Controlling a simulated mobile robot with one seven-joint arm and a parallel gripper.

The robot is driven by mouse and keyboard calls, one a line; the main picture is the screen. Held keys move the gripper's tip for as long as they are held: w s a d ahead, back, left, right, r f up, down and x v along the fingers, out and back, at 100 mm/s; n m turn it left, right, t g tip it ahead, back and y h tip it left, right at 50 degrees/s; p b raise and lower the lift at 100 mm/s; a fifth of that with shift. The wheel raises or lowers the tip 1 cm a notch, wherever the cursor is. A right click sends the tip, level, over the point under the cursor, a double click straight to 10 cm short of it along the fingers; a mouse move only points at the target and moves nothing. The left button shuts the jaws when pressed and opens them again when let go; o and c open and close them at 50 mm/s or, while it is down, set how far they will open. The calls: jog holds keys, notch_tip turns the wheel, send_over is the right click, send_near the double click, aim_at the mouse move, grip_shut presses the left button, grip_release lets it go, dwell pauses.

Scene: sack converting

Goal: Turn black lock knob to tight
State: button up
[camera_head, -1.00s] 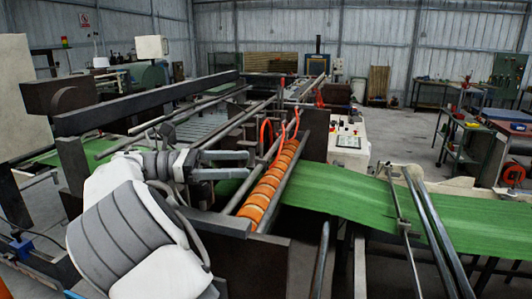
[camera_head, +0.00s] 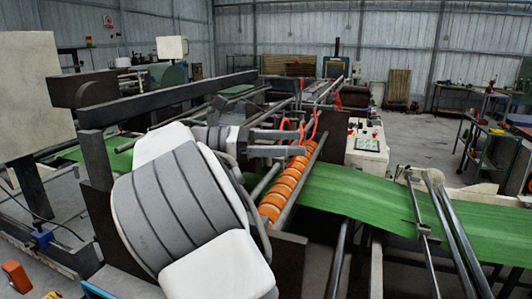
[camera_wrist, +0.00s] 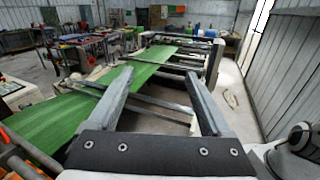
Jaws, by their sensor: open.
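I cannot make out a black lock knob for certain in either view. My gripper (camera_head: 308,143) is open and empty, held level over the machine near the upper end of the orange roller row (camera_head: 284,187). In the wrist view my gripper (camera_wrist: 158,78) shows two long grey fingers spread wide, with nothing between them but distant rails and floor. A green woven sheet (camera_head: 390,207) runs across the machine to the right of the rollers. It also shows in the wrist view (camera_wrist: 75,112), left of the fingers.
A white control box (camera_head: 367,145) with buttons stands behind the sheet. Orange-red hoses (camera_head: 312,124) rise by the rollers. Metal rails (camera_head: 450,235) cross the sheet at the right. A dark beam (camera_head: 165,92) spans the machine at the left. Open floor shows in the wrist view (camera_wrist: 240,115).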

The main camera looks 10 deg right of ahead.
jog(key=w+d+f+n+t+y+b, duration=0.4)
jog(key=w+d+n+t+b, duration=0.15)
jog(key=w+t, duration=0.3)
jog(key=w+d+f+n+t+y+b, duration=0.35)
jog(key=w+d+n+t+b, duration=0.2)
jog(key=w+n+t, duration=0.35)
jog(key=s+a+f+n+g+y+b, duration=0.2)
jog(key=s+a+n+y+b, duration=0.55)
jog(key=s+y, duration=0.35)
jog(key=s+a+f+n+g+y+b, duration=0.1)
jog(key=s+a+n+y+b, duration=0.7)
jog(key=y, duration=0.6)
jog(key=w+a+n+p, duration=0.1)
jog(key=w+a+p, duration=0.1)
jog(key=w+a, duration=0.6)
jog(key=a, duration=0.4)
jog(key=shift+w, duration=0.1)
